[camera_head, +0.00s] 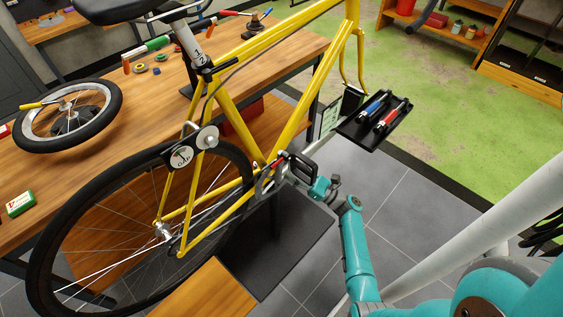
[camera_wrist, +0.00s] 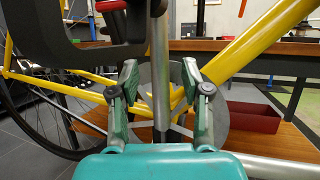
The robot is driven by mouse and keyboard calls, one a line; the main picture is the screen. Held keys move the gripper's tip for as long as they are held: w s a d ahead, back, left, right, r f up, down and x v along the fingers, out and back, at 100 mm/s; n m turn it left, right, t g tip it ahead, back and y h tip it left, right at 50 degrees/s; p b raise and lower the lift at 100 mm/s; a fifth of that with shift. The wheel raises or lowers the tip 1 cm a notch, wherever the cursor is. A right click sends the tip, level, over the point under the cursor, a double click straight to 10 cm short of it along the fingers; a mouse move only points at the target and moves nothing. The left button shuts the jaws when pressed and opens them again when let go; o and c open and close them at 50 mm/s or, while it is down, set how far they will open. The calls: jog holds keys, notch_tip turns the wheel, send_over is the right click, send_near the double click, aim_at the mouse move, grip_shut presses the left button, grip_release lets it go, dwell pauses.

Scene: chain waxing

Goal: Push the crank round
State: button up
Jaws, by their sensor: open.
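A yellow bicycle (camera_head: 225,105) stands clamped beside the workbench, its rear wheel (camera_head: 40,235) toward the lower left. Its crank area (camera_head: 268,180) is at the bottom of the frame, partly hidden by my gripper (camera_head: 298,174). In the wrist view, my gripper (camera_wrist: 160,82) is open, with one finger on each side of an upright silver bar (camera_wrist: 160,45), which looks like the crank. I cannot tell whether either finger touches it. A black pedal-like part (camera_wrist: 60,25) hangs close at the upper left. The grey chainring disc (camera_wrist: 214,112) is behind the fingers.
A black tray (camera_head: 352,130) with blue and red tools sits right of the frame. The wooden workbench (camera_head: 215,45) runs behind the bike, with a loose wheel (camera_head: 100,125) on it. A wooden surface (camera_head: 205,290) is at the bottom.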

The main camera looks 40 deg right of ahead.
jog(key=x, duration=0.6)
jog(key=shift+f, duration=0.1)
grip_shut()
